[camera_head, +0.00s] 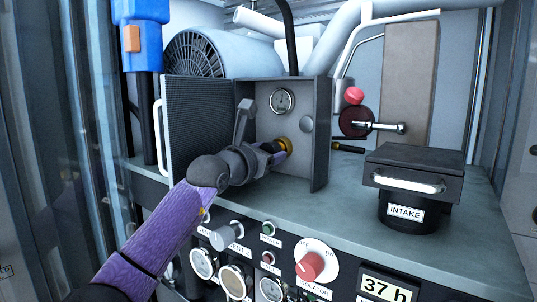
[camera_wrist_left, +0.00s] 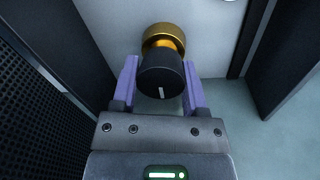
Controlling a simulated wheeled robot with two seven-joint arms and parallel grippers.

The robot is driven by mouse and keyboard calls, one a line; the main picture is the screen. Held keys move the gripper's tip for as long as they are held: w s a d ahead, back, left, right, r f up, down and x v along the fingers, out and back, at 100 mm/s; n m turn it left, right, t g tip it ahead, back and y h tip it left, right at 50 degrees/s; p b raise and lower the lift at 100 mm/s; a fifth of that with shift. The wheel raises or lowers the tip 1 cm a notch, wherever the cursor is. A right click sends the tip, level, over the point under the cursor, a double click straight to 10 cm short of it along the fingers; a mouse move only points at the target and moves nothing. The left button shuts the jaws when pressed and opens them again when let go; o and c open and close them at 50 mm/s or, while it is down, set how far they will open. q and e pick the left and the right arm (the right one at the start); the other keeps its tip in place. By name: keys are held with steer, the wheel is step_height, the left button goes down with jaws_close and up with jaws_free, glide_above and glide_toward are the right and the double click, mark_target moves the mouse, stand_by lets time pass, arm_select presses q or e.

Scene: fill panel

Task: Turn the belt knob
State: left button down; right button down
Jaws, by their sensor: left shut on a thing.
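The belt knob (camera_wrist_left: 160,73) is a black cap with a white pointer line on a brass base, on the back wall of an open grey box (camera_head: 318,125). In the wrist view the pointer line points down, towards the gripper body. My left gripper (camera_head: 277,155) reaches into the box, and its purple fingers stand on both sides of the black cap, shut on it. In the head view only some of the brass part (camera_head: 283,142) shows; the gripper hides the cap. My right gripper is not in view.
The perforated door (camera_head: 196,130) stands open left of my wrist. A gauge (camera_head: 282,101) sits above the knob. An INTAKE box (camera_head: 413,175) with a handle stands at right. A panel with a red isolator dial (camera_head: 310,266) runs below. The counter between is clear.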

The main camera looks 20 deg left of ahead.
arm_select(q)
steer(key=shift+c, duration=1.1)
jaws_free()
steer(key=shift+o, duration=0.5)
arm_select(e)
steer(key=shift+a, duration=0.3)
arm_select(q)
steer(key=shift+s+f, duration=0.1)
steer(key=shift+s, duration=0.05)
steer(key=b+v, duration=0.3)
steer(key=v, duration=0.6)
steer(key=shift+b, duration=0.35)
steer(key=shift+s+a, duration=0.15)
steer(key=shift+s, duration=0.2)
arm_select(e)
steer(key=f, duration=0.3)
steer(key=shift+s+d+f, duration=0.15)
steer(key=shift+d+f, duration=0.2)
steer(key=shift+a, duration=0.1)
